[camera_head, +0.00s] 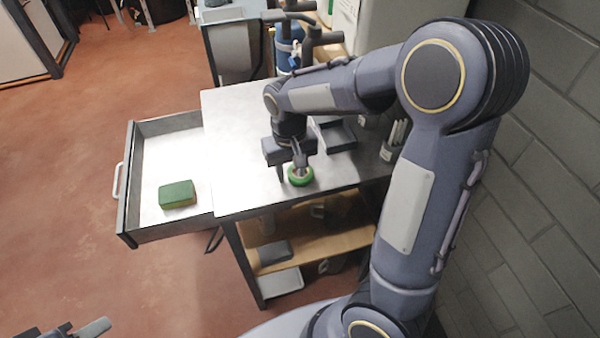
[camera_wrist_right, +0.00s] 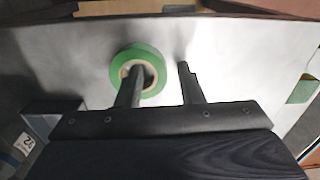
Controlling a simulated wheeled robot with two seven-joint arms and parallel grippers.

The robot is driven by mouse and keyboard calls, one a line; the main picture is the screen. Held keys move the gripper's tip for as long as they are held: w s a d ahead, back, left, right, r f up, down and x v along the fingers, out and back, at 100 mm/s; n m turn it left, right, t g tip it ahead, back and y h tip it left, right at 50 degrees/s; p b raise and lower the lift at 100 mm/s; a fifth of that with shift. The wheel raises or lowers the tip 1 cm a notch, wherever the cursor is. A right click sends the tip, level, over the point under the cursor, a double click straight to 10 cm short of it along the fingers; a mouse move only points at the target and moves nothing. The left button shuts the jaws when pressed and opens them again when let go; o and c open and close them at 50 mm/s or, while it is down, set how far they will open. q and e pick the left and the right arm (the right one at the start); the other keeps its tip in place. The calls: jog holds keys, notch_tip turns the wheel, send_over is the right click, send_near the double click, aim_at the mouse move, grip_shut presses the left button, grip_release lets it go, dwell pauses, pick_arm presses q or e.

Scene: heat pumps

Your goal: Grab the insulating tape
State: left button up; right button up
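The insulating tape (camera_head: 301,181) is a green roll with a pale core, lying flat near the front edge of the metal tabletop (camera_head: 240,185). My right gripper (camera_head: 290,174) points down at it with its fingers apart. One finger is over or inside the roll's hole and the other is outside the ring. In the right wrist view the tape (camera_wrist_right: 120,68) shows the same, with a clear gap between the outer finger and the roll. Finger contact cannot be told. Part of my left gripper (camera_head: 75,330) shows at the bottom left, mostly cut off.
An open drawer (camera_head: 128,200) on the left holds a green and yellow sponge (camera_head: 178,194). A dark tray (camera_head: 337,136) sits behind the gripper on the tabletop. A wooden shelf (camera_head: 325,248) is below. A block wall (camera_head: 550,150) stands close on the right.

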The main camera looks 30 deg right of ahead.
grip_shut()
jog(key=shift+r, duration=0.1)
